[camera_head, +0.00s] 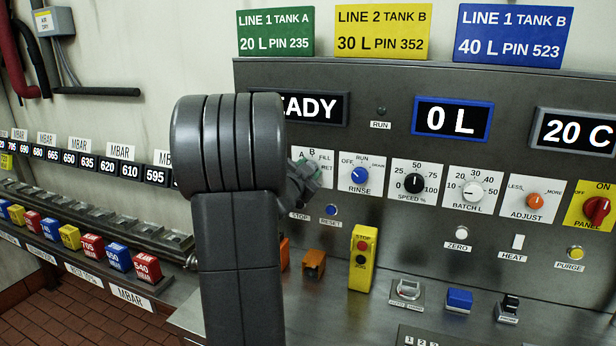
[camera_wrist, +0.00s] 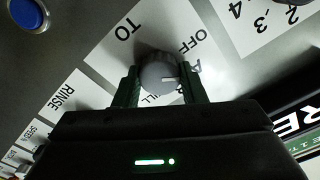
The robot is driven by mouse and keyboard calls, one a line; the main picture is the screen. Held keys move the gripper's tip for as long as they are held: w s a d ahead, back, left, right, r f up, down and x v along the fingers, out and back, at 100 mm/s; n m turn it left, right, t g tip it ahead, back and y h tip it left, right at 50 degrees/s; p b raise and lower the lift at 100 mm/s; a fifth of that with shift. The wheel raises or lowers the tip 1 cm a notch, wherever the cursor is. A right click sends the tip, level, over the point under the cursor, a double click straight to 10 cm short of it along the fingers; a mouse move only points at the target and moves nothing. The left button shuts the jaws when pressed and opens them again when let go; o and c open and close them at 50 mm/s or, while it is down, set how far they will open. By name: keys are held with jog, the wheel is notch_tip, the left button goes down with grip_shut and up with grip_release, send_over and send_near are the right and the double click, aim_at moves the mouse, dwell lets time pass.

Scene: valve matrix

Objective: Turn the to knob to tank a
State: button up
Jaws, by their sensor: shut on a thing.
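The to knob (camera_wrist: 158,72) is a round grey dial on a white plate marked TO in the wrist view. My gripper (camera_wrist: 160,88) has one dark green finger on each side of it and is shut on it. The knob's white pointer line faces right in this view, roughly toward the A mark. The right finger covers part of the scale there. OFF and part of FILL also show. In the head view my gripper (camera_head: 306,176) is at the to plate (camera_head: 324,162), and the knob is hidden behind it.
The rinse knob (camera_head: 360,175) is close on the right of my gripper. The blue reset button (camera_head: 331,210) is just below. A yellow stop box (camera_head: 363,258) stands on the ledge. My arm covers part of the READY display (camera_head: 318,106).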

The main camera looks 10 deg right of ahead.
jog(key=shift+f+m+b, duration=0.1)
jog(key=shift+m+b, duration=0.3)
jog(key=shift+m, duration=0.4)
jog(key=o, duration=1)
jog(key=shift+s, duration=0.1)
jog(key=b+v, duration=0.1)
jog(key=v, duration=1.2)
jog(key=shift+s+a, duration=0.25)
jog(key=shift+a, duration=0.05)
